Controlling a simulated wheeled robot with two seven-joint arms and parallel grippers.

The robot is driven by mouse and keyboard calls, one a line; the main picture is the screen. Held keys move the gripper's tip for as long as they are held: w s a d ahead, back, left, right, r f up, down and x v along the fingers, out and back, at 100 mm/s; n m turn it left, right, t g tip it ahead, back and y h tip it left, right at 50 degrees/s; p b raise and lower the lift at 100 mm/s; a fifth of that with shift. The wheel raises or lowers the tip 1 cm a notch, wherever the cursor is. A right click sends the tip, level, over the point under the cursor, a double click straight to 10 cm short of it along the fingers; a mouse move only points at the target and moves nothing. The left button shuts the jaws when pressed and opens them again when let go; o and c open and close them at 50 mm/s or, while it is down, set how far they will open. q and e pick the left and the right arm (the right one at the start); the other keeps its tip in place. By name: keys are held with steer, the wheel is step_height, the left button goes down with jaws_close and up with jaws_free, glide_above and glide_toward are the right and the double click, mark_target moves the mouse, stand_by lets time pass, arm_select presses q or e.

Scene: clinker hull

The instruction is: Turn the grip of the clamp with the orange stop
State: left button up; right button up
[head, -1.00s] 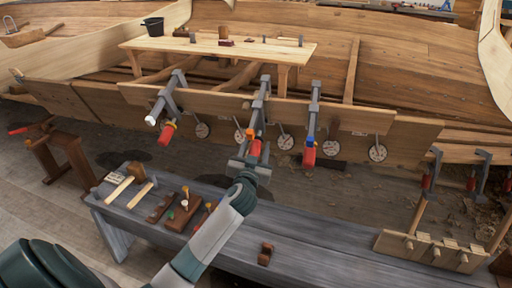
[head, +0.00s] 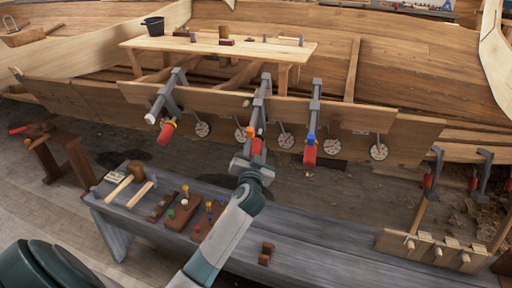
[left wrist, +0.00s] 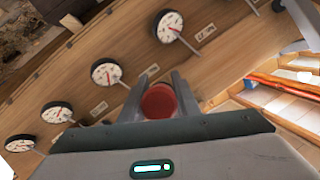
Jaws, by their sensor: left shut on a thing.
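Three clamps hang on the plank edge of the hull in the head view. The middle clamp (head: 266,90) has an orange stop (head: 249,132) and a red grip (head: 257,146). My left gripper (head: 254,158) comes up from below and is shut on this red grip, hiding its lower part. In the left wrist view the round red end of the grip (left wrist: 159,101) sits between the two grey fingers. The orange stop does not show there. The right gripper is not in view.
A clamp with a yellow stop (head: 171,123) hangs to the left, one with a blue stop (head: 310,138) close to the right. Round dials (head: 286,141) hang along the plank.

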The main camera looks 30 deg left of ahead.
arm_select(q)
steer(key=shift+s+f+m+y+b, duration=0.1)
steer(key=shift+f+m+y+b, duration=0.05)
steer(key=shift+m+y+b, duration=0.65)
steer(key=m+y+b, duration=0.2)
steer(key=m+b, duration=0.1)
steer(key=shift+s+a+b, duration=0.1)
steer(key=shift+a+b, duration=0.05)
steer(key=shift+b, duration=0.2)
steer(key=m+b, duration=0.1)
steer(key=m+y+b, duration=0.1)
steer(key=b, duration=0.1)
steer(key=shift+s+r+m+y, duration=0.1)
steer(key=shift+r+m+y, duration=0.2)
steer(key=shift+r+m+b, duration=0.15)
steer(key=shift+m+b, duration=0.35)
steer(key=shift+b, duration=0.1)
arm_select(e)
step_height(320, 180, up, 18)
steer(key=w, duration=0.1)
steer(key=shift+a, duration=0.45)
arm_select(q)
steer(key=o, duration=1)
steer(key=shift+a+r, duration=0.1)
steer(key=shift+r, duration=0.05)
steer(key=shift+o, duration=0.2)
steer(key=shift+s, duration=0.1)
